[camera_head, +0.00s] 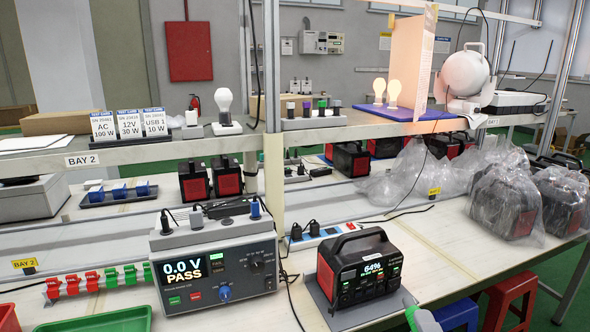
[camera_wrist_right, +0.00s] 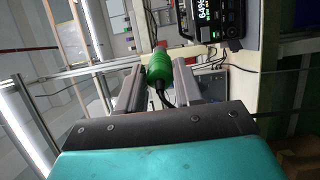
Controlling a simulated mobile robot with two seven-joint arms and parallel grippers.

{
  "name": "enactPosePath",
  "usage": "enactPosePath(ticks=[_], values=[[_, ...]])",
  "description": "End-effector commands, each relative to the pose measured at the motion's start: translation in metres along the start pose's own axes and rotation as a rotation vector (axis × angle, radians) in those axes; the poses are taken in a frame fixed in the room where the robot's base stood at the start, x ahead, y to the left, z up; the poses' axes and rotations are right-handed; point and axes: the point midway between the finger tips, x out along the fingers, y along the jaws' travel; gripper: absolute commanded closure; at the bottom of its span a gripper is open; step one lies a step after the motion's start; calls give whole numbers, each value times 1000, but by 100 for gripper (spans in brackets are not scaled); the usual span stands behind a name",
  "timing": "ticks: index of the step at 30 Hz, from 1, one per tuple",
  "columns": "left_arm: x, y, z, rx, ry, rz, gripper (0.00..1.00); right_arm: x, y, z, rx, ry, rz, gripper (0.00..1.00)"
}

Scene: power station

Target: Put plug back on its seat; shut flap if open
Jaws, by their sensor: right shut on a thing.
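A green plug (camera_wrist_right: 160,72) with a black cable is between the two fingers of my right gripper (camera_wrist_right: 159,66), which is shut on it. In the head view the green plug (camera_head: 412,316) shows at the bottom edge, just right of and in front of the power station. The black and red power station (camera_head: 353,292) stands on a grey mat, its screen reading 64%; it also shows in the right wrist view (camera_wrist_right: 213,22). I cannot make out the plug's seat or whether a flap is open. My left gripper is not in view.
A grey tester (camera_head: 213,271) reading "0.0 V PASS" stands left of the power station. A power strip (camera_head: 325,234) with black plugs lies behind it. Bagged units (camera_head: 503,208) stand at the right. The bench between them is mostly clear.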

Motion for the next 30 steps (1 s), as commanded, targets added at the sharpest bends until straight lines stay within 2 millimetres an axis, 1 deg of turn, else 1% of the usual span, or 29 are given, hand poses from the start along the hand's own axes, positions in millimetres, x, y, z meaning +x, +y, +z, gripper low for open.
enactPosePath(ticks=[8,12,15,17,22,30], values=[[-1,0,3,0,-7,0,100,0,0,0,0,0,0,100],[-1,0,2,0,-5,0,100,0,0,0,0,0,0,100],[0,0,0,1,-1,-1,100,0,-5,0,1,-1,-2,100],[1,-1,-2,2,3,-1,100,0,-3,0,0,0,0,100],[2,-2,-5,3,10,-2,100,0,9,0,0,0,5,100],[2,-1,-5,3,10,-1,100,0,30,0,0,0,5,100]])
